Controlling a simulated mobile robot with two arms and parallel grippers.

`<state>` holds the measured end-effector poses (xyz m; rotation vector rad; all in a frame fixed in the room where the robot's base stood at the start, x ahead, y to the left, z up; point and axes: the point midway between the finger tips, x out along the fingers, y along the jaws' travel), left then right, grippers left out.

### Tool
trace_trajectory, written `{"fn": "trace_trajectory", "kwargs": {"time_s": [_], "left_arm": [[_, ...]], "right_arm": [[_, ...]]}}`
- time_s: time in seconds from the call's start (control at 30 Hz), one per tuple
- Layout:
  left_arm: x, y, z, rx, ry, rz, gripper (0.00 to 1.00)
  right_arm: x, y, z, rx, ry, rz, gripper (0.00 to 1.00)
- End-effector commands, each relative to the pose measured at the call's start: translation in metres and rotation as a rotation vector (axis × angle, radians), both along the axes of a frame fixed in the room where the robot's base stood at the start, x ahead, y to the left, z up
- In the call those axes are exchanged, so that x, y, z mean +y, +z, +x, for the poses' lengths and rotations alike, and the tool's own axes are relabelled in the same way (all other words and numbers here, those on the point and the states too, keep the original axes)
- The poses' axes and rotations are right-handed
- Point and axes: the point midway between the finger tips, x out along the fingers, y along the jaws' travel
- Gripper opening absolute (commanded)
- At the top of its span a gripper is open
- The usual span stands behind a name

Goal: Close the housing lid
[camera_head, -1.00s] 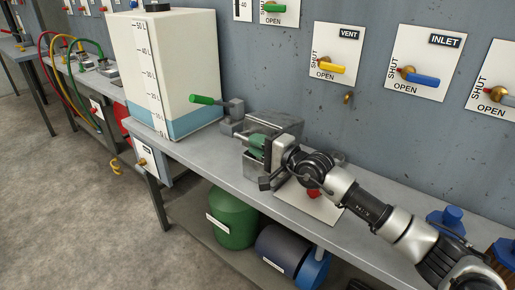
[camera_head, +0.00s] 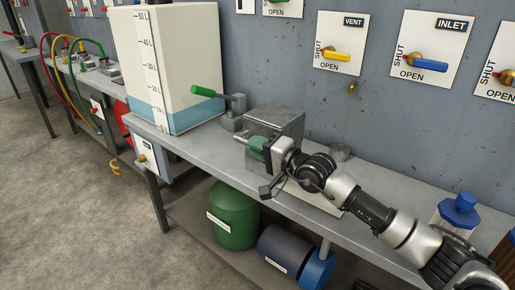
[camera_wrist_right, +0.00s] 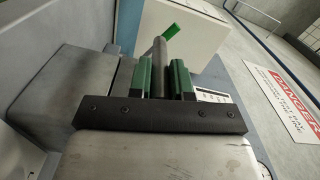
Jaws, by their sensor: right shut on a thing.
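The housing is a grey metal box (camera_head: 276,122) on the bench, next to the wall. It reads as a solid block, and I cannot tell lid from body or whether the lid lies flush. My right gripper (camera_head: 257,148) is at its front left side, its green fingers closed around a grey bar (camera_head: 240,138) whose end sticks out to the left. In the right wrist view the bar (camera_wrist_right: 159,55) stands between the two green fingers (camera_wrist_right: 162,82). A grey metal block (camera_wrist_right: 78,85) shows to their left. My arm hides the housing's lower front. My left gripper is out of view.
A green-handled lever (camera_head: 208,92) on a grey base stands just left of the housing. A large white tank (camera_head: 165,60) is further left. Bare bench (camera_head: 205,157) lies in front of it. A blue-capped item (camera_head: 460,208) stands at the right.

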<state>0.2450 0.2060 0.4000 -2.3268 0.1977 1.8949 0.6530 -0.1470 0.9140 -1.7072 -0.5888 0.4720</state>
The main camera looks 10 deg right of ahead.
Motion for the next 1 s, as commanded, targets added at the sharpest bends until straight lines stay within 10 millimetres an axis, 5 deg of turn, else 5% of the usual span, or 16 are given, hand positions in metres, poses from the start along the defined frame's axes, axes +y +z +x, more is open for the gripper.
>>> {"fn": "trace_trajectory", "kwargs": {"time_s": [0.33,0.37,0.53,0.83,1.0], "left_arm": [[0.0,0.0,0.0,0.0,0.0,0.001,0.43],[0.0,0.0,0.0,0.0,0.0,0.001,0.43],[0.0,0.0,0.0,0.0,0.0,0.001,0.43],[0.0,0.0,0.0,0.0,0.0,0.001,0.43],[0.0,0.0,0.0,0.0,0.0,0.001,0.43]], "right_arm": [[0.0,-0.005,0.0,0.004,-0.001,-0.007,0.0],[0.0,-0.005,0.0,0.004,-0.001,-0.007,0.2],[0.0,-0.004,0.0,0.004,0.0,-0.006,0.44],[-0.001,-0.003,-0.002,0.002,0.0,-0.004,0.44],[-0.015,-0.004,-0.019,0.003,0.0,-0.006,0.44]]}}
